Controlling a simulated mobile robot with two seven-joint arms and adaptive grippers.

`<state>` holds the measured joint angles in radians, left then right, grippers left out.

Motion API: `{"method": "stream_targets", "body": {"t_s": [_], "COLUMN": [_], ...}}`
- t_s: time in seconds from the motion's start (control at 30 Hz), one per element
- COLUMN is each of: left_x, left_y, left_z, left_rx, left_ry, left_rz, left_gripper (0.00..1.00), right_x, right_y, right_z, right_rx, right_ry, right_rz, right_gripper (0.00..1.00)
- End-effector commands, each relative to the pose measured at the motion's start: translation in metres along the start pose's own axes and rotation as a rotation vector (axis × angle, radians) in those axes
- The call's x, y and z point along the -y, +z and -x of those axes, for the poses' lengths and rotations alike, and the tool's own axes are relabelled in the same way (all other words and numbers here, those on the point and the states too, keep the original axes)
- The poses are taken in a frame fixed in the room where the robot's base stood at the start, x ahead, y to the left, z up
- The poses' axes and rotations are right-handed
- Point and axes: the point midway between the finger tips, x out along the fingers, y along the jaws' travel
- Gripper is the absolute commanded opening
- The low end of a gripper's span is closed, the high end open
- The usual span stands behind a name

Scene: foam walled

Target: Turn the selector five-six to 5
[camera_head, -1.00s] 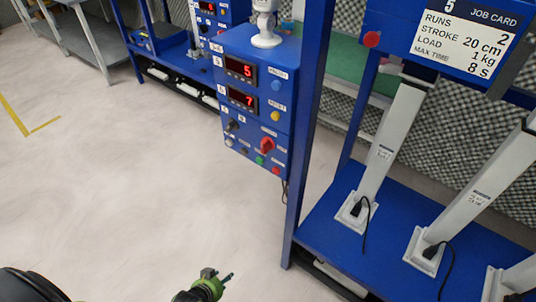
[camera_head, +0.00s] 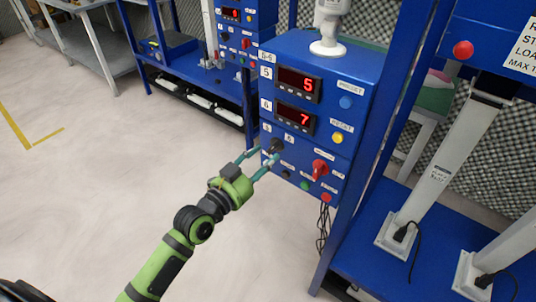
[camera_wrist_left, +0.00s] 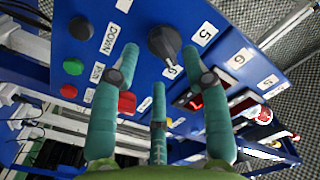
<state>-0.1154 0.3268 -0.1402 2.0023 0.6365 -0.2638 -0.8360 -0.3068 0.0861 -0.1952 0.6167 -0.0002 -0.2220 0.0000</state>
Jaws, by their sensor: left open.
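The selector five-six is a black knob (camera_head: 276,147) on the front of the blue control box (camera_head: 345,105), below the displays marked 5 and 6. In the left wrist view the knob (camera_wrist_left: 164,42) has labels 5 and 6 beside it, and its grip seems to point toward the 6. My left gripper (camera_head: 265,158) is open, its teal fingertips close to the box front at the knob. In the left wrist view the knob shows between and beyond the fingertips (camera_wrist_left: 160,58); I cannot tell whether they touch it. My right gripper is out of view.
A red rotary switch (camera_head: 320,168), a green button (camera_head: 305,186) and a red button (camera_head: 326,198) sit near the selector. A blue post (camera_head: 375,150) stands right of the box. The floor (camera_head: 100,190) to the left is clear.

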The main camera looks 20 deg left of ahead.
Motion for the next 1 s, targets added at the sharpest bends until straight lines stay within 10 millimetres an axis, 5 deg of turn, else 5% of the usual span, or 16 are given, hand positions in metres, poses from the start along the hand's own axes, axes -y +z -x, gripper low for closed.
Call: {"method": "stream_targets", "body": {"t_s": [0.2, 0.5, 0.6, 0.63, 1.0], "left_x": [0.0, -0.001, 0.0, 0.0, 0.0], "left_y": [0.0, 0.001, 0.001, 0.001, 0.0], "left_z": [-0.022, -0.024, -0.024, -0.024, -0.024], "left_rx": [0.0, 0.002, 0.002, 0.002, 0.001], "left_ry": [0.0, 0.001, 0.001, 0.001, 0.001], "left_rz": [0.002, 0.001, 0.001, 0.001, 0.022], "left_gripper": [0.46, 0.46, 0.06, 0.0, 0.0], "right_x": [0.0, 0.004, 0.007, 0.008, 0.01], "right_y": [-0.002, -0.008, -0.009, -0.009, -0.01], "right_z": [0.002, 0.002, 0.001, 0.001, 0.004], "right_rx": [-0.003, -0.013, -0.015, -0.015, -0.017], "right_ry": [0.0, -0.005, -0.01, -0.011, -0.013], "right_rz": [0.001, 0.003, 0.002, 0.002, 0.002], "right_gripper": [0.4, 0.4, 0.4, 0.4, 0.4]}}
